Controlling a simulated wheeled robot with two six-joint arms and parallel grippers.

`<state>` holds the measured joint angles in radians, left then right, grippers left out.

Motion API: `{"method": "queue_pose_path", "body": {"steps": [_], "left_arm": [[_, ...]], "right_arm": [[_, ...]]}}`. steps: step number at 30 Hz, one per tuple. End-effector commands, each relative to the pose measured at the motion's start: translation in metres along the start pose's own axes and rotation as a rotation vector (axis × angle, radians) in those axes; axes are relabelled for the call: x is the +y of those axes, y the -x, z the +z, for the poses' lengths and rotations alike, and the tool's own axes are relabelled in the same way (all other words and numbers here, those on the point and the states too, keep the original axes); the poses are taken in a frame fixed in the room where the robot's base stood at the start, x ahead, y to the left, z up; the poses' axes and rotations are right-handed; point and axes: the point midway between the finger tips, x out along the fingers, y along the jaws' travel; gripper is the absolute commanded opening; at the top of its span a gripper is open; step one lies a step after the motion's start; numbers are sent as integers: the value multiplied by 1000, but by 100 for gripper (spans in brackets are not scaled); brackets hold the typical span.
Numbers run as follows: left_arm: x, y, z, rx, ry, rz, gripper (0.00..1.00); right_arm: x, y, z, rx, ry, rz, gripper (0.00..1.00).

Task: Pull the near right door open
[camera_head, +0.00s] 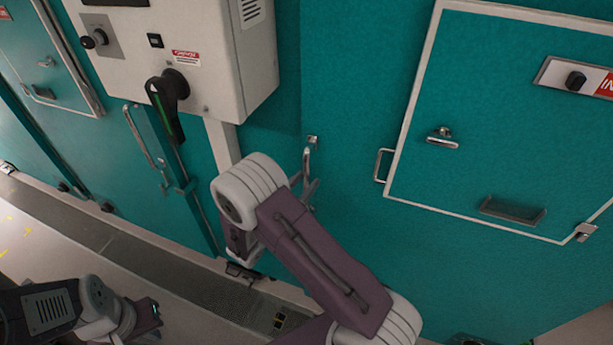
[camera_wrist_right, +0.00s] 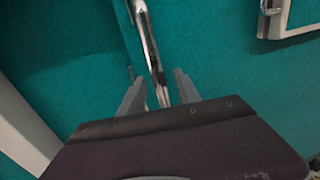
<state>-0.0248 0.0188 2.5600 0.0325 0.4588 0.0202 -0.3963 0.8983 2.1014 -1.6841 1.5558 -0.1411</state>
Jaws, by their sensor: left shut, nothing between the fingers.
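The near right door is a teal panel (camera_head: 345,190), with a vertical metal bar handle (camera_head: 307,160) near its left side. The handle also shows in the right wrist view (camera_wrist_right: 152,50), running down between the fingers. My right gripper (camera_wrist_right: 158,88) is open, with one finger on each side of the bar; I cannot tell if either finger touches it. In the head view my right wrist hides part of this gripper and the handle's lower end. My left gripper (camera_head: 153,318) is shut and empty at the lower left, away from the doors.
A white control box (camera_head: 185,50) with a black rotary handle (camera_head: 168,100) juts out above and left of my right arm. A white-framed hatch (camera_head: 500,120) with its own latches is at the right. Another door handle (camera_head: 140,135) is at the left. The lower-left floor is clear.

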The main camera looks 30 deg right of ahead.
Motion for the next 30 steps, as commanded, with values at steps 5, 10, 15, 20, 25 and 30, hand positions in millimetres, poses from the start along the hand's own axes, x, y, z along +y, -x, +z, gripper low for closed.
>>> {"method": "queue_pose_path", "body": {"steps": [5, 10, 15, 20, 25, 30], "left_arm": [[0, 4, 0, 0, 0, 0, 0], [0, 3, 0, 0, 0, 0, 0], [0, 3, 0, 0, 0, 0, 0], [0, 3, 0, 0, 0, 0, 0], [0, 3, 0, 0, 0, 0, 0], [0, 3, 0, 0, 0, 0, 0]], "right_arm": [[0, -10, 0, 1, 1, 0, 39], [0, -10, -1, 1, 0, 0, 39], [0, -10, -1, 1, 0, 0, 0], [0, -10, -1, 1, 0, 0, 0], [0, -10, -1, 1, 0, 0, 0], [0, -10, -1, 2, 0, -1, 0]]}}
